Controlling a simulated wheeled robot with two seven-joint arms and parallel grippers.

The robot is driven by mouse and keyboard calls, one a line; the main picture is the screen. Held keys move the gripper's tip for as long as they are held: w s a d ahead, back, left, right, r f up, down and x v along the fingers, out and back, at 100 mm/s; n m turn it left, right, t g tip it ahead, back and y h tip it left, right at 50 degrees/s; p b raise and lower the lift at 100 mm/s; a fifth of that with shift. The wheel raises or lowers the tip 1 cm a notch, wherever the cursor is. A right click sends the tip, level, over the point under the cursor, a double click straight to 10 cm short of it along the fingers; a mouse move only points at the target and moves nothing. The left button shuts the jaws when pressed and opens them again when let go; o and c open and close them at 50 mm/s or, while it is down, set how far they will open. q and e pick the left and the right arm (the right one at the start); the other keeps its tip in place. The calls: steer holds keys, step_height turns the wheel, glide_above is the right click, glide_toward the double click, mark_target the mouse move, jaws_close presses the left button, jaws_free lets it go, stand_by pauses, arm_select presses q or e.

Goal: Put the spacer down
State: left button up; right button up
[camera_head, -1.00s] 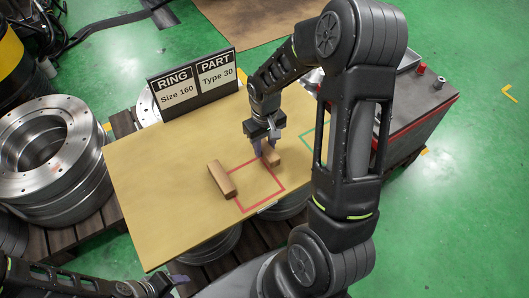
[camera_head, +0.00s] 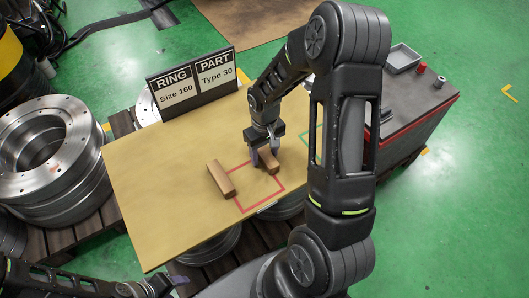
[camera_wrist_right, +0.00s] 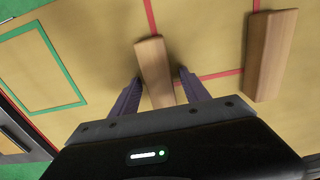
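Two brown wooden blocks, the spacers, are on the tan board (camera_head: 150,190). One block (camera_head: 268,163) is at the far edge of the red square outline, and it also shows in the right wrist view (camera_wrist_right: 154,68). The other block (camera_head: 221,179) lies across the square's left side, and it shows at the right of the wrist view (camera_wrist_right: 270,55). My right gripper (camera_head: 264,156) is over the first block. Its purple fingers (camera_wrist_right: 160,80) stand on either side of that block's near end, with a visible gap. My left gripper (camera_head: 165,284) is low at the left, its opening unclear.
A green outline (camera_wrist_right: 42,70) is on the board beside the red one. A black sign (camera_head: 195,83) stands at the board's back edge. Metal rings (camera_head: 45,150) are stacked at the left. A grey-topped cabinet (camera_head: 420,95) with a small tray (camera_head: 403,59) is at the right.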

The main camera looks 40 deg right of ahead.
mark_target(265, 153)
steer(key=shift+r, duration=0.35)
step_height(265, 153, up, 12)
steer(key=p, duration=0.1)
steer(key=shift+f+p, duration=0.15)
steer(key=shift+p, duration=0.15)
steer(key=shift+s, duration=0.1)
stand_by(0.5)
